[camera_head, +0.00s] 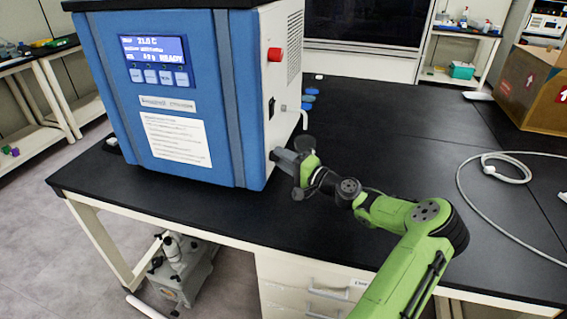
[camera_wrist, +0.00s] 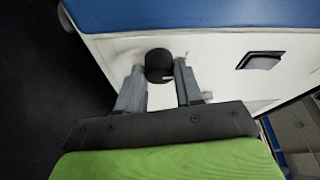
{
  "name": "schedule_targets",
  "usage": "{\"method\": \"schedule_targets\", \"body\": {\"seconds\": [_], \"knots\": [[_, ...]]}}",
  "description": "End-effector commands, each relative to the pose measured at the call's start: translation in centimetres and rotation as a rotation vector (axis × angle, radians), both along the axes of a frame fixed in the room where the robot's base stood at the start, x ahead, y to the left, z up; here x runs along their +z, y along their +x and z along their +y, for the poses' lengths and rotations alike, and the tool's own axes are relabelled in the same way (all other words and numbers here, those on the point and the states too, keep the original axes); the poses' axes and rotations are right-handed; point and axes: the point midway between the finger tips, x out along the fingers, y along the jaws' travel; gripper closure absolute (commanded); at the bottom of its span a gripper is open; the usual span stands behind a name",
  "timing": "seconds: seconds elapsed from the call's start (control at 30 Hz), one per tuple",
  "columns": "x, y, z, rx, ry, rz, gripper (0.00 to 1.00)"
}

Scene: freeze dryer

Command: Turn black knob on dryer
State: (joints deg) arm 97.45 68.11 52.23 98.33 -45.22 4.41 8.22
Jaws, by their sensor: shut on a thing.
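The freeze dryer (camera_head: 165,130) is a blue-fronted box with a white side, standing on the black bench. The black knob (camera_wrist: 158,65) is on the dryer's white side panel in the wrist view. My gripper (camera_wrist: 160,75) has one finger on either side of the knob and is shut on it. In the head view my gripper (camera_head: 279,156) is at the lower right side of the dryer, and it hides the knob there.
A dark switch (camera_wrist: 261,60) is beside the knob. A white hose (camera_head: 490,205) and a cardboard box (camera_head: 535,90) are on the bench at right.

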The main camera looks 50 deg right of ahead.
Motion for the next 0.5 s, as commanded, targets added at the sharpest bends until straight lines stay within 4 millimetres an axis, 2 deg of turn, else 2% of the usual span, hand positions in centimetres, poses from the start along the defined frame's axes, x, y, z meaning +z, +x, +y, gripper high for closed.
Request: {"method": "schedule_targets", "body": {"seconds": [0.5], "knots": [[-0.15,0.01,0.00,0.001,-0.041,-0.017,0.95]]}}
